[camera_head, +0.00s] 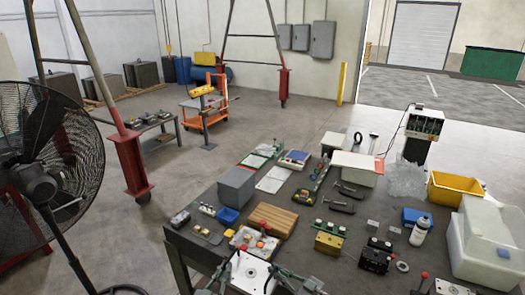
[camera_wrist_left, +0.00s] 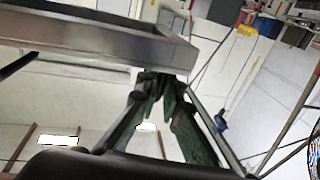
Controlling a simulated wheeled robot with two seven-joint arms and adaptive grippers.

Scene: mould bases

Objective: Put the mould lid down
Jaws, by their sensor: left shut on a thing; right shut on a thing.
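The mould lid, a pale grey metal plate (camera_head: 252,273) with a round mark in its middle, is at the bottom of the head view, near the front of the table. My left gripper (camera_head: 222,283) is at its left side and my right gripper (camera_head: 283,275) at its right side, both shut on it. In the left wrist view my green left gripper fingers (camera_wrist_left: 160,88) meet the lid's metal edge (camera_wrist_left: 120,42). The lid's height above the table is hard to tell, and its near part is cut off by the frame.
Behind the lid are a pale plate with orange pieces (camera_head: 254,243), a wooden block (camera_head: 268,219) and a blue tray (camera_head: 228,215). A brass-coloured block (camera_head: 328,243) and a black block (camera_head: 375,260) stand to the right. The dark table (camera_head: 300,262) is crowded, with small bare patches.

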